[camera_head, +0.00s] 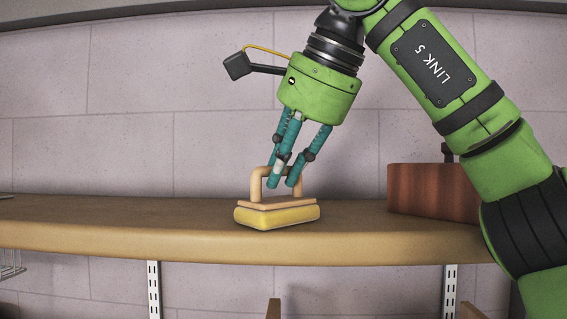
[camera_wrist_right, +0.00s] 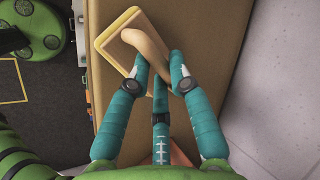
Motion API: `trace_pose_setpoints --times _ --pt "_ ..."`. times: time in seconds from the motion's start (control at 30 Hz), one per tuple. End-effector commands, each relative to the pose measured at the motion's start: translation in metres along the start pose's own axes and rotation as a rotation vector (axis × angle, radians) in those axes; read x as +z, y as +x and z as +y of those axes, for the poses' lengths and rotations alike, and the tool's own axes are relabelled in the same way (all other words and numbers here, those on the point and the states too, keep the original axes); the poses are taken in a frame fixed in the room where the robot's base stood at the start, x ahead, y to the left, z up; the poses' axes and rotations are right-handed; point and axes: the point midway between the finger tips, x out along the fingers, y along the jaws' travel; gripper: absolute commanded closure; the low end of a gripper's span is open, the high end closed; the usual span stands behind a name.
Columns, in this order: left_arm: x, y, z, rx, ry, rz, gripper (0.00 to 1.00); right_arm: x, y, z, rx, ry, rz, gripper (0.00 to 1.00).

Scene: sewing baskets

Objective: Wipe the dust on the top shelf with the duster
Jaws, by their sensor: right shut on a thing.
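The duster (camera_head: 276,217) has a yellow pad, a flat wooden plate and an arched wooden handle. It rests on the wooden top shelf (camera_head: 110,228), near the front edge at mid-picture. My right gripper (camera_head: 283,181) comes down from above, its teal fingers shut on the duster's handle. In the right wrist view the duster (camera_wrist_right: 108,38) lies beyond the fingers, and the right gripper (camera_wrist_right: 160,82) closes around the near end of the handle. I cannot make out any dust on the shelf. My left gripper is not in view.
A reddish-brown box (camera_head: 430,190) with a dark knob stands on the shelf at right, partly behind my arm. A wire basket (camera_head: 10,263) hangs at the left edge, below the shelf top. A pale block wall (camera_head: 130,130) stands behind.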

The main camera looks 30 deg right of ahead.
Motion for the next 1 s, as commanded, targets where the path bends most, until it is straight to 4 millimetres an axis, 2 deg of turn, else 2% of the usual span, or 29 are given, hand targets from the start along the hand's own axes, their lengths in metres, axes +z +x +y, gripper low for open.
trace_pose_setpoints --times 1.0 --pt "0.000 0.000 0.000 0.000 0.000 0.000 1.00 -0.046 0.027 -0.038 0.003 0.001 0.001 1.00"
